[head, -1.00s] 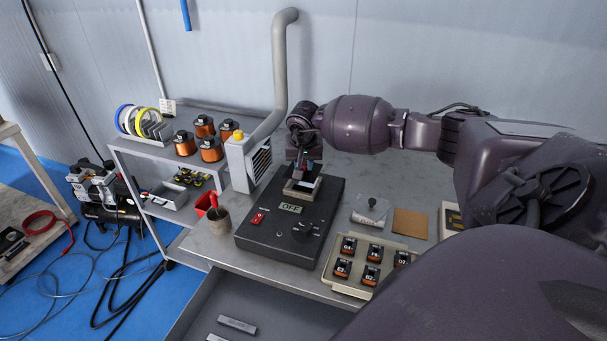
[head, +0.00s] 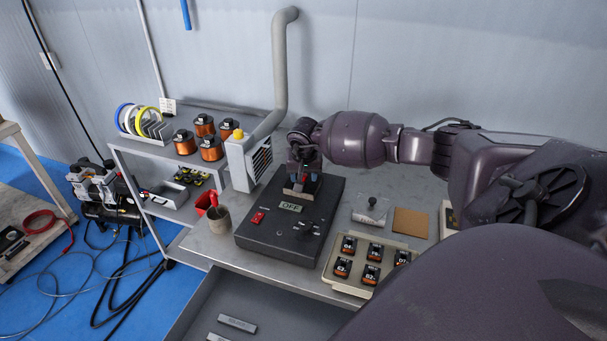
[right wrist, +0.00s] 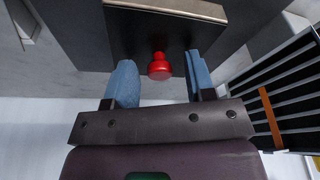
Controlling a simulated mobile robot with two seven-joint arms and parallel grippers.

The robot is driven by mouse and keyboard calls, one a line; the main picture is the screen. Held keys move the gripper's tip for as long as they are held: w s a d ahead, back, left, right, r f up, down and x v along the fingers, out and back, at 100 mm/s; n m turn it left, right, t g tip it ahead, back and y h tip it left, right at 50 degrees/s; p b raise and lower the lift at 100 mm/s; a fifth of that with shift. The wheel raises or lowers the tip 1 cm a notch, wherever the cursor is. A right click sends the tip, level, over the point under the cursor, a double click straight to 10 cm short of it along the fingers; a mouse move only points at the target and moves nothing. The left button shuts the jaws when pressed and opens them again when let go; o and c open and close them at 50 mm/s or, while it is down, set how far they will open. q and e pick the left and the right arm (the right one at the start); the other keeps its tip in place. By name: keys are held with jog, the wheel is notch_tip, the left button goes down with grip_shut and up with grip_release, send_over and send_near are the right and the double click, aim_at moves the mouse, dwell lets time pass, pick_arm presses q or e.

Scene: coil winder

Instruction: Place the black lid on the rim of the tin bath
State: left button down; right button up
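The tin bath (head: 291,193) is a small light-rimmed block at the back of the black heater unit (head: 262,231), whose display reads OFF. My right gripper (head: 303,183) is directly above the bath, pointing down. In the right wrist view its blue-grey fingers (right wrist: 160,75) are apart, one on each side of a red knob (right wrist: 159,67), with gaps between. The knob stands on a dark panel (right wrist: 150,35) with a pale edge, apparently the black lid. In the head view the gripper hides most of it, so I cannot tell how it sits on the rim. My left gripper is out of view.
A fume extractor (head: 243,163) with a grille stands close left of the gripper. A brown pot (head: 218,220) is left of the heater unit. A tray of labelled parts (head: 345,285), a clear container (head: 371,210) and a brown board (head: 410,223) are to the right.

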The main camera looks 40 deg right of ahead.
aim_at(305, 189)
jog(key=shift+r, duration=0.5)
jog(key=v, duration=1.1)
jog(key=shift+s+a+r, duration=0.1)
